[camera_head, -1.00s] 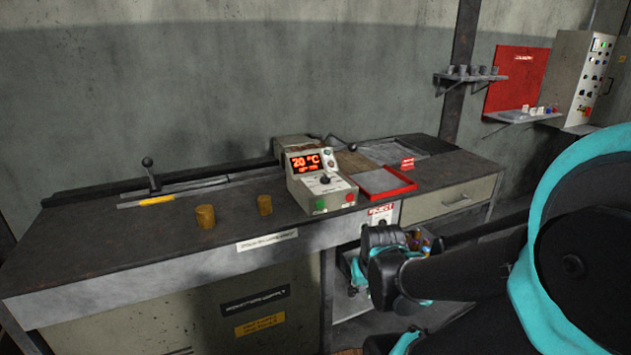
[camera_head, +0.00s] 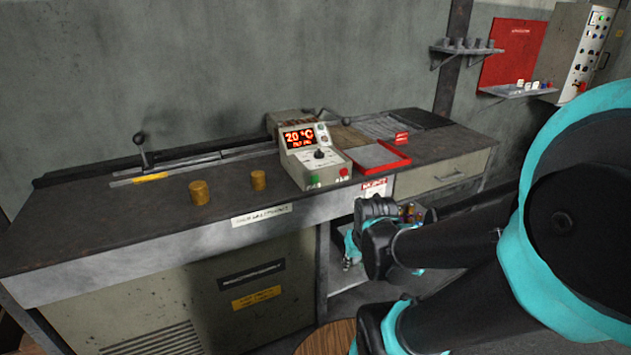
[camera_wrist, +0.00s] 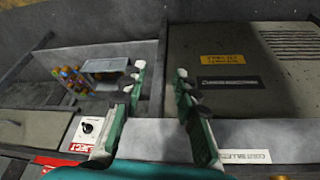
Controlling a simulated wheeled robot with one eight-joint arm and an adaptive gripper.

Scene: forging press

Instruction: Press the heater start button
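The heater control box (camera_head: 315,158) stands on the workbench, with a red display reading 20 °C, a dark knob, a green button (camera_head: 314,181) and a red button (camera_head: 343,172) on its low front. Which button is the heater start is not legible. My gripper (camera_head: 350,250) hangs in front of the bench edge, below and to the right of the box, not touching it. In the wrist view my gripper (camera_wrist: 160,85) has its two fingers wide apart with nothing between them. The box's buttons are not in the wrist view.
Two brass cylinders (camera_head: 199,192) stand on the bench (camera_head: 100,225) left of the box. A red-rimmed tray (camera_head: 385,168) lies right of it. A lever (camera_head: 142,150) rises at the left. A shelf of small parts is under the bench near my gripper.

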